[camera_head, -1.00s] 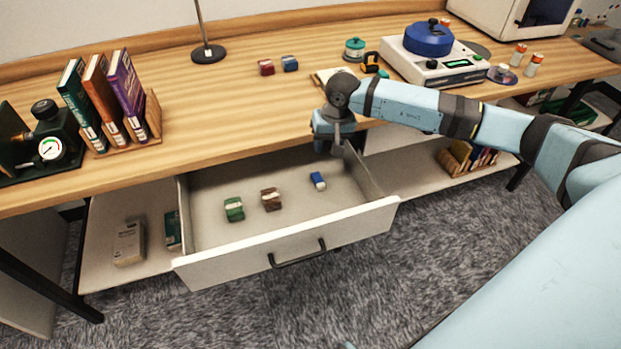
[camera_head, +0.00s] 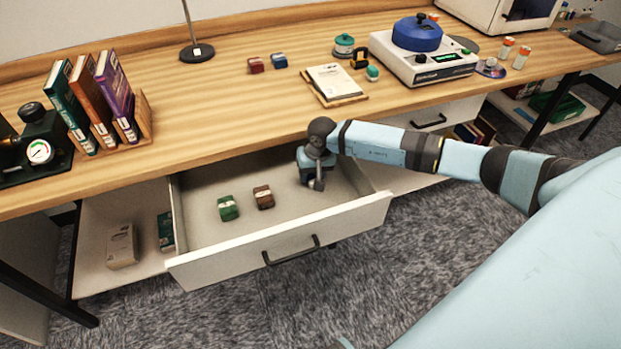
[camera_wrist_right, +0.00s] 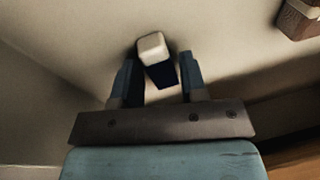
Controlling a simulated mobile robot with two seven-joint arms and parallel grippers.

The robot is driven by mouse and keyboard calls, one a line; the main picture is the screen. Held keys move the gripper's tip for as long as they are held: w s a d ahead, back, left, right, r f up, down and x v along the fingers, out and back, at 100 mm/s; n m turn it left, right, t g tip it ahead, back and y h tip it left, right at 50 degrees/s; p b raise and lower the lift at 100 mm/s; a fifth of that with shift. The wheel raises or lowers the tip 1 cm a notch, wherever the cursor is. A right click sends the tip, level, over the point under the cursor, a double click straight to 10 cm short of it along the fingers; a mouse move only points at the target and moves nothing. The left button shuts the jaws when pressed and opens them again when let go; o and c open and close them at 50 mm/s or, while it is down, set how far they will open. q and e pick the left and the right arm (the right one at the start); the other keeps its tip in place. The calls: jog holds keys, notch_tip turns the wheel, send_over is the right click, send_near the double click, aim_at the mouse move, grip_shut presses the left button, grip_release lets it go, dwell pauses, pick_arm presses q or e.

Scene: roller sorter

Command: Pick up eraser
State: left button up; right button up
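The eraser (camera_wrist_right: 157,58), white at one end with a dark blue sleeve, lies on the floor of the open drawer (camera_head: 230,255). In the right wrist view it sits between the two fingers of my right gripper (camera_wrist_right: 158,78), with a gap visible beside the fingers. My right gripper (camera_head: 316,184) is open and reaches down into the right part of the drawer. In the head view it hides the eraser. My left gripper is not in view.
A green block (camera_head: 228,208) and a brown block (camera_head: 264,197) lie left of my gripper in the drawer. The drawer walls and the desk edge (camera_head: 240,152) surround it. A clipboard (camera_head: 333,82) and a scale (camera_head: 425,68) stand on the desk above.

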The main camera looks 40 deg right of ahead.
aim_at(311, 176)
jog(key=shift+f, duration=0.25)
jog(key=c, duration=0.7)
jog(key=shift+r, duration=0.2)
notch_tip(311, 176, up, 20)
jog(key=shift+f+p, duration=0.15)
jog(key=shift+p, duration=0.15)
